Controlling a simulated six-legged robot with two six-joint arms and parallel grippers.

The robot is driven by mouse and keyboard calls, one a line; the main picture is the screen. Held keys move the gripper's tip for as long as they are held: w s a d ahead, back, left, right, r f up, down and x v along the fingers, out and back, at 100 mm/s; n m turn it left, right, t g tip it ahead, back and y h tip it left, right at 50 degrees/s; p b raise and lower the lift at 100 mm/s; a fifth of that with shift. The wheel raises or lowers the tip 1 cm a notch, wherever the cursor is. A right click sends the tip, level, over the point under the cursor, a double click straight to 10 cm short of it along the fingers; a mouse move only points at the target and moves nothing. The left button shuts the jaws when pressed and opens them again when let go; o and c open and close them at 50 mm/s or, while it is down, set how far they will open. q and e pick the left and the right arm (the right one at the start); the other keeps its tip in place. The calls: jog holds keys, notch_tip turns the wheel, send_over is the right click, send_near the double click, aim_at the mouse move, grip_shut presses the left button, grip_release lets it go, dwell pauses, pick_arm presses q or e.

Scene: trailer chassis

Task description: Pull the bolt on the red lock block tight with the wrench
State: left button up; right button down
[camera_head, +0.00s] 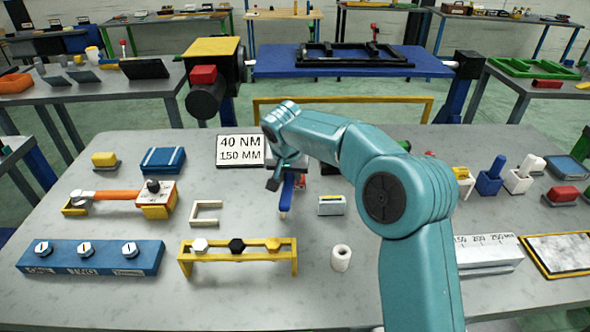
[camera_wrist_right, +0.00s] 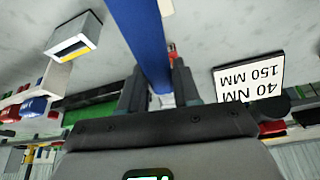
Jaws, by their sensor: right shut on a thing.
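My right gripper (camera_head: 285,174) reaches in from the right over the middle of the table and is shut on a long blue bar (camera_head: 286,196), which looks like the wrench's handle. In the right wrist view the blue bar (camera_wrist_right: 140,40) runs up and away from between the fingers (camera_wrist_right: 160,95). A small red part (camera_head: 301,170), perhaps the red lock block, shows just behind the gripper; a bit of red (camera_wrist_right: 172,50) also shows beside the bar in the wrist view. The bolt and the wrench's working end are hidden. My left gripper is not in view.
A sign reading 40 NM, 150 MM (camera_head: 240,151) stands left of the gripper. An orange-handled tool (camera_head: 112,195) rests at left.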

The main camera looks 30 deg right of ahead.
jog(key=shift+r+p, duration=1.1)
jog(key=shift+r, duration=0.6)
